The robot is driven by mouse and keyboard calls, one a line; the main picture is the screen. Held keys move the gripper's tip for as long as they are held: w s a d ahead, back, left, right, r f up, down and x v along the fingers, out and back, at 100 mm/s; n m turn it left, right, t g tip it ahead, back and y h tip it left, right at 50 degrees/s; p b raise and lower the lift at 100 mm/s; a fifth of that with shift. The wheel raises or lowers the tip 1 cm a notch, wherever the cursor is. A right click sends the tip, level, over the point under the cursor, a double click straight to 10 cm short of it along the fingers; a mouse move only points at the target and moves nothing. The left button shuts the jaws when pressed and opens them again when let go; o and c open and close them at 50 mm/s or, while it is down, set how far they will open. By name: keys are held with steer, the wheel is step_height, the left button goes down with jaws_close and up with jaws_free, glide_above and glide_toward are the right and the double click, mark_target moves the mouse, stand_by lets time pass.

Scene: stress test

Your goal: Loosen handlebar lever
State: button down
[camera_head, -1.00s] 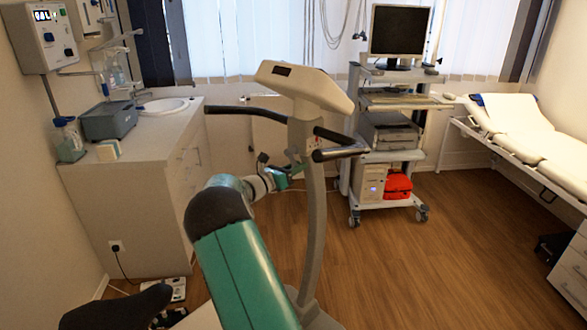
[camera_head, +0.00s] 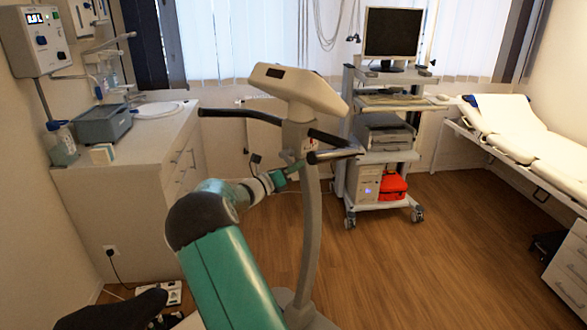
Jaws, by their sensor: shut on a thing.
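An exercise bike stands in the middle of the view, with a cream column (camera_head: 308,235), a tilted console (camera_head: 300,90) and black handlebars (camera_head: 240,113) that reach out to both sides. The handlebar lever is too small to make out clearly; a small red mark shows on the column just under the console. My gripper (camera_head: 294,174) is at the end of my green arm, against the left side of the column below the handlebars. It is shut on a small part there, seemingly the handlebar lever, which the gripper mostly hides.
The bike's dark saddle (camera_head: 115,312) is at the lower left. A counter (camera_head: 130,185) with a sink stands at the left wall. A wheeled cart (camera_head: 385,155) with a monitor stands behind the bike, and an exam bed (camera_head: 520,140) at the right.

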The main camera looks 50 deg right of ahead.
steer(key=c, duration=1.2)
jaws_free()
steer(key=shift+a, duration=0.1)
steer(key=a, duration=0.4)
steer(key=w+a+f, duration=0.1)
steer(key=a, duration=0.8)
steer(key=shift+w+a+f, duration=0.2)
steer(key=shift+a+f, duration=0.05)
steer(key=shift+f, duration=0.1)
